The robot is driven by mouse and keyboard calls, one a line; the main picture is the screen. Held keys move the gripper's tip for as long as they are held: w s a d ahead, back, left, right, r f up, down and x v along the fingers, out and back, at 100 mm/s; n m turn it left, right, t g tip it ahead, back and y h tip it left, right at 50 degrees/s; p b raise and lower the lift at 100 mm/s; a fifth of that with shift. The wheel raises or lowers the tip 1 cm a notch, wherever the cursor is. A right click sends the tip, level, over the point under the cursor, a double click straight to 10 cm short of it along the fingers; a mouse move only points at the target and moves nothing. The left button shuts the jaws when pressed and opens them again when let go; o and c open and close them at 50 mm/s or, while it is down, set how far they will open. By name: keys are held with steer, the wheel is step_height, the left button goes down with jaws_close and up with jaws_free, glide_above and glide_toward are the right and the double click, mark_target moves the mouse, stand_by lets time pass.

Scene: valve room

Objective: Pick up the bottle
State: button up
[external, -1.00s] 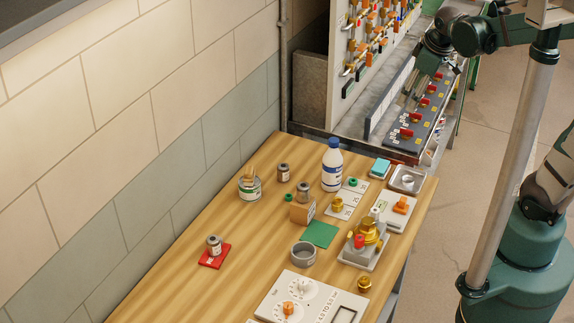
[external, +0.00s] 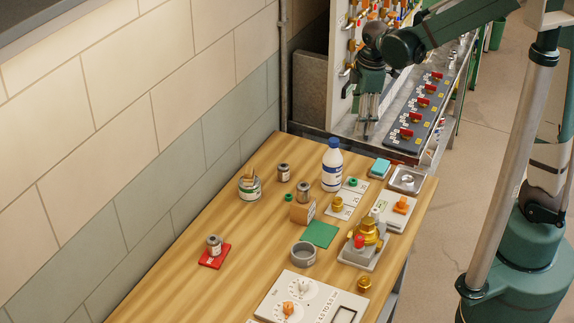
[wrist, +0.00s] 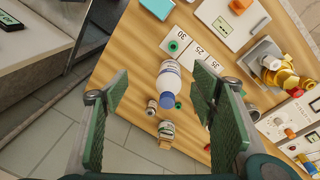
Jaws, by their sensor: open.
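The bottle (external: 332,168) is white with a blue label and a blue cap, and stands upright on the wooden table toward its far end. In the wrist view the bottle (wrist: 170,78) is seen from above between my fingers, further down than they are. My gripper (external: 367,122) is open and empty, pointing down, above and beyond the bottle at the far end of the table. It also shows in the wrist view (wrist: 162,92), its two green pads wide apart. Nothing touches the bottle.
Small jars (external: 303,191) and a jar holding a brush (external: 250,188) stand left of the bottle. A numbered plate (external: 346,205) lies to its right, with a cyan block (external: 380,167) behind. The valve rack and switch panel (external: 425,105) stand beyond the table.

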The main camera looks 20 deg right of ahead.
mark_target(334, 149)
steer(key=a+f+n, duration=0.1)
steer(key=a+f, duration=0.1)
steer(key=a+f+n, duration=0.1)
steer(key=a+f, duration=0.2)
steer(key=a+f+n+g, duration=0.1)
steer(key=a+f+n, duration=0.1)
steer(key=a+f, duration=0.1)
steer(key=shift+w+h, duration=0.3)
steer(key=shift+w, duration=0.05)
steer(key=shift+f, duration=0.15)
steer(key=shift+f, duration=1.15)
steer(key=shift+f, duration=0.15)
steer(key=shift+s+f, duration=0.1)
steer(key=shift+f, duration=2.4)
steer(key=c, duration=1.3)
